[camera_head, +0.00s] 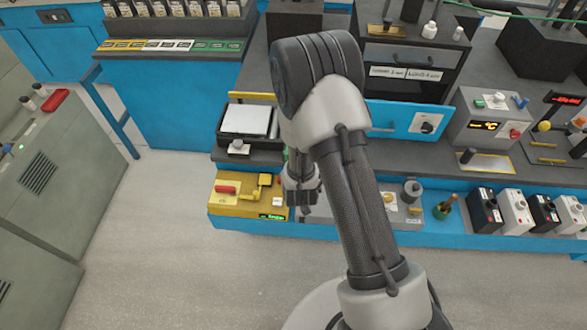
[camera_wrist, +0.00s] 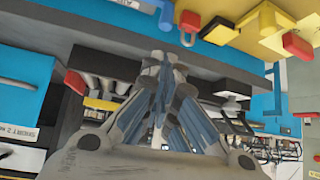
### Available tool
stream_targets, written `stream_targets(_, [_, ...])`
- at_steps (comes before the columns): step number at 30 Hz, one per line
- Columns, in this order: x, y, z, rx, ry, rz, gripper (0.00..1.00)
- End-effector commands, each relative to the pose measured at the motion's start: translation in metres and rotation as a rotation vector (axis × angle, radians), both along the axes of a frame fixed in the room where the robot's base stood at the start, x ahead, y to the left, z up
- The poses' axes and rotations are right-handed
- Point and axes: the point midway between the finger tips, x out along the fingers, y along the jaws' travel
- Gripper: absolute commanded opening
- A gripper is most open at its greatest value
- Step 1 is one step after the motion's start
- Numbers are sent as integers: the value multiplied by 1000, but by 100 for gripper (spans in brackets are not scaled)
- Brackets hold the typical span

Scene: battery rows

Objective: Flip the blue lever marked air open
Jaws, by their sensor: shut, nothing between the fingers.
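No marking that reads "air" can be made out in either view. I cannot tell which, if either, is the air lever. In the head view a small blue lever (camera_head: 522,102) stands on a grey display box at the right. My gripper (camera_head: 303,196) points down beside the yellow panel (camera_head: 222,198) on the low shelf. In the wrist view its fingers (camera_wrist: 163,66) are together and empty.
A silver-topped device (camera_head: 246,120) stands on the bench above the yellow panel. Several small boxes (camera_head: 515,210) line the shelf at the right. A grey cabinet (camera_head: 50,170) stands at the left. The floor (camera_head: 180,265) in front is clear.

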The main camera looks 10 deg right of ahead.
Motion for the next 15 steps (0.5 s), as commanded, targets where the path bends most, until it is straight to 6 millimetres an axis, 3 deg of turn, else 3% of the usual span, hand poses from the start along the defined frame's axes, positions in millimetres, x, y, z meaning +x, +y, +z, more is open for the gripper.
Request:
stream_targets(5, [7, -1, -7, 0, 0, 0, 0])
stream_targets(15, [46, -8, -52, 0, 0, 0, 0])
